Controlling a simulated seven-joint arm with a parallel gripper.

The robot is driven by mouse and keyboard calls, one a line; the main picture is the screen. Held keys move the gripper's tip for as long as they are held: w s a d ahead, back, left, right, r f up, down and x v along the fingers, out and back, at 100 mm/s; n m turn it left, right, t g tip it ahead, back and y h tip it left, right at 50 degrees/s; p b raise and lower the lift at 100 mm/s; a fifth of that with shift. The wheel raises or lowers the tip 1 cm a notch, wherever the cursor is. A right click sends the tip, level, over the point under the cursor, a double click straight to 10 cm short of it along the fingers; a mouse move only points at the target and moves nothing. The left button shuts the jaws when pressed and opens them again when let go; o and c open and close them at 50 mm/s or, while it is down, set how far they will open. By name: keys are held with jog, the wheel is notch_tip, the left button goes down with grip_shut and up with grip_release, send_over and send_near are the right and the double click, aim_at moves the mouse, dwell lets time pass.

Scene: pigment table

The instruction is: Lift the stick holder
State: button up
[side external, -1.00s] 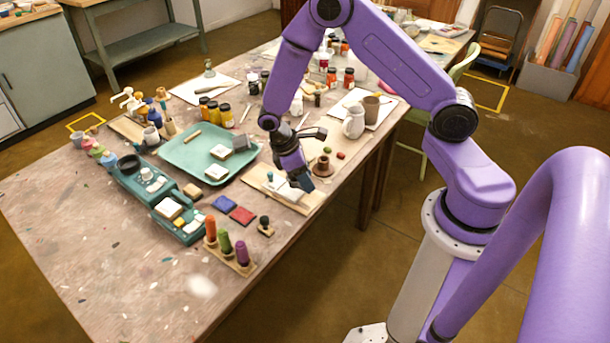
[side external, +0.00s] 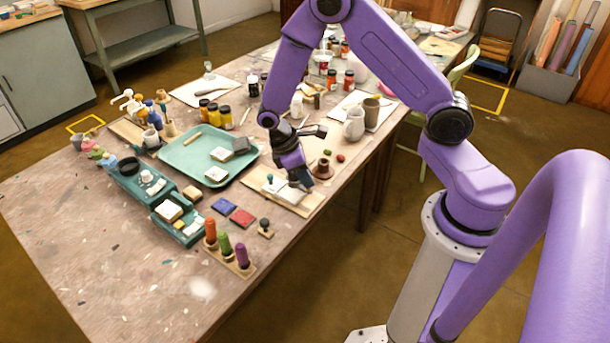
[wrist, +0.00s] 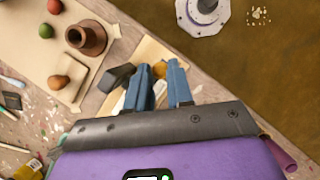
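A wooden stick holder (side external: 244,268) stands near the table's front edge in the side external view. It carries upright orange, green and purple sticks. My gripper (side external: 301,183) is well behind and to the right of it, low over a wooden board (side external: 312,204) with pale blocks on it. In the wrist view, my gripper (wrist: 159,72) shows two blue fingers apart, with small brown and yellowish things visible between or beyond them. Contact cannot be told. I cannot pick out the stick holder in the wrist view.
A teal tray (side external: 180,160) lies left of my gripper. Blue (side external: 223,206) and red (side external: 241,217) squares lie between the board and the holder. The table's front left is mostly clear.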

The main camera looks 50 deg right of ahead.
jog(key=o, duration=0.4)
jog(key=shift+c, duration=0.2)
jog(key=shift+r, duration=0.15)
jog(key=v, duration=1.7)
jog(key=shift+a+r, duration=0.15)
jog(key=shift+a, duration=0.05)
jog(key=s+r+n+t+y, duration=0.1)
jog(key=s, duration=1.2)
jog(key=s+a+r+n+t+y, duration=0.1)
jog(key=s+n+t+y, duration=0.1)
jog(key=s, duration=1.1)
jog(key=shift+a+r+n+y, duration=0.3)
jog(key=shift+a, duration=0.05)
